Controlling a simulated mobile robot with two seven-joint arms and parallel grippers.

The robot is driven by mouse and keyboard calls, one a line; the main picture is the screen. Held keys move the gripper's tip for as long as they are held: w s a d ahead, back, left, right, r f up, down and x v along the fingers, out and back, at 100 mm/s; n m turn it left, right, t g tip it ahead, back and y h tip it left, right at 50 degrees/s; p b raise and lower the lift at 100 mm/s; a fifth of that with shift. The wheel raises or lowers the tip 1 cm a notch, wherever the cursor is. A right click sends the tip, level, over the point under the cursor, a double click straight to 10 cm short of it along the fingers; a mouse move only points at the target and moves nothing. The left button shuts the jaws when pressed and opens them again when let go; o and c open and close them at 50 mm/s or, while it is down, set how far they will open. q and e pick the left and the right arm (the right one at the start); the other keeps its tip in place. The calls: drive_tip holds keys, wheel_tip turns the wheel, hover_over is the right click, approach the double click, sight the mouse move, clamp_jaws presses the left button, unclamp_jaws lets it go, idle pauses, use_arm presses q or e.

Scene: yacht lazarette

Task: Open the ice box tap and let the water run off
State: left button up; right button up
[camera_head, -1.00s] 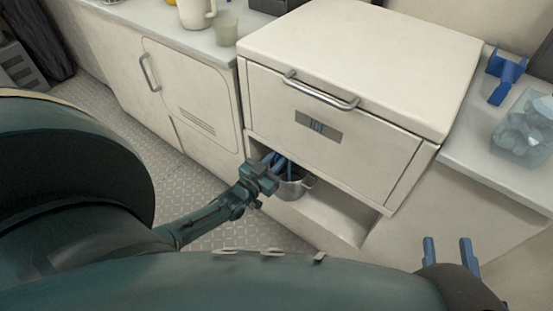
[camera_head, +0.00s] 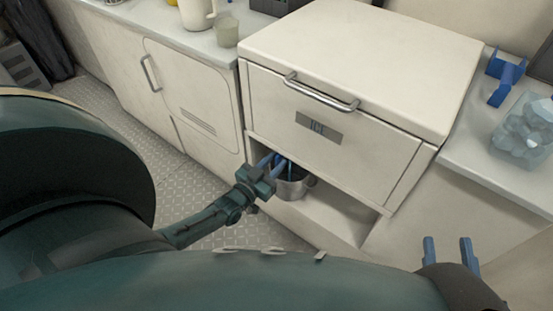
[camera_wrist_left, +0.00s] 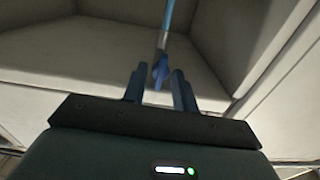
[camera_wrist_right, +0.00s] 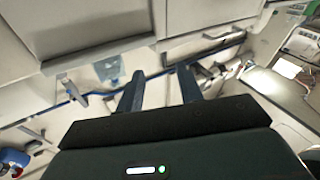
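The white ice box (camera_head: 375,135) has a label reading ICE and a metal handle; its lid is shut. A metal pot (camera_head: 293,188) stands in the open bay below it. My left gripper (camera_head: 272,160) reaches into that bay, above the pot's left side. In the left wrist view a small blue tap lever (camera_wrist_left: 161,71) sits between its spread fingers, with a gap visible beside it. A light blue strip (camera_wrist_left: 172,14) runs above the lever; I cannot tell whether it is water. The tap body is hidden in the head view. My right gripper (camera_head: 449,252) is open and empty.
The counter on the right holds a blue bracket-like item (camera_head: 505,78) and a clear container of ice (camera_head: 525,130). A mug (camera_head: 196,12) and a cup (camera_head: 227,32) stand on the left counter. The bay (camera_head: 335,217) right of the pot is clear.

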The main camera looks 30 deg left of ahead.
use_arm(q)
drive_tip(key=s+p, duration=0.2)
drive_tip(key=s, duration=0.9)
drive_tip(key=shift+s+a+p, duration=0.3)
drive_tip(key=shift+a, duration=0.15)
use_arm(e)
drive_tip(key=shift+w+d+f+m+g+h, duration=0.2)
drive_tip(key=shift+d+m+g+h, duration=0.4)
drive_tip(key=shift+h, duration=0.4)
drive_tip(key=shift+s, duration=0.1)
